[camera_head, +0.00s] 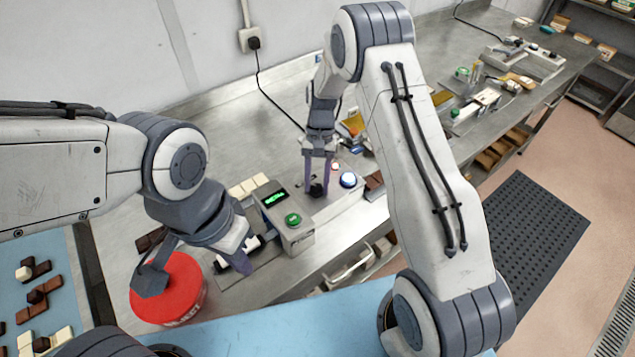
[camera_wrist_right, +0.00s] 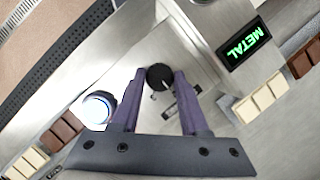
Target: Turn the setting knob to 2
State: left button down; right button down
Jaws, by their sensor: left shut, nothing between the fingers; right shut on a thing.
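The setting knob (camera_wrist_right: 159,76) is a small black round knob with a pale pointer line, on a metal control plate. In the head view the knob (camera_head: 317,190) shows just under my right gripper (camera_head: 318,180). In the right wrist view my right gripper (camera_wrist_right: 156,82) is shut on the knob, with a purple finger on either side. Dark markings on the plate show partly between the fingers; I cannot read the numbers. My left gripper (camera_head: 236,240) is shut and empty, beside the red-lidded tub and away from the knob.
A green-lit display reading METAL (camera_wrist_right: 247,45) and a green button (camera_head: 292,219) are on the box beside the plate. A lit white-blue button (camera_head: 348,180) is close to my right gripper. A red-lidded tub (camera_head: 180,288) and chocolate pieces (camera_head: 38,292) are at left.

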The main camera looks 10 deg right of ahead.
jog(key=shift+w+r, duration=0.1)
jog(key=shift+c, duration=2.1)
grip_release()
jog(key=shift+w+d+r, duration=0.1)
jog(key=shift+w+r, duration=0.05)
jog(key=shift+r, duration=0.15)
jog(key=b+v, duration=0.3)
jog(key=v, duration=0.6)
jog(key=shift+r, duration=0.35)
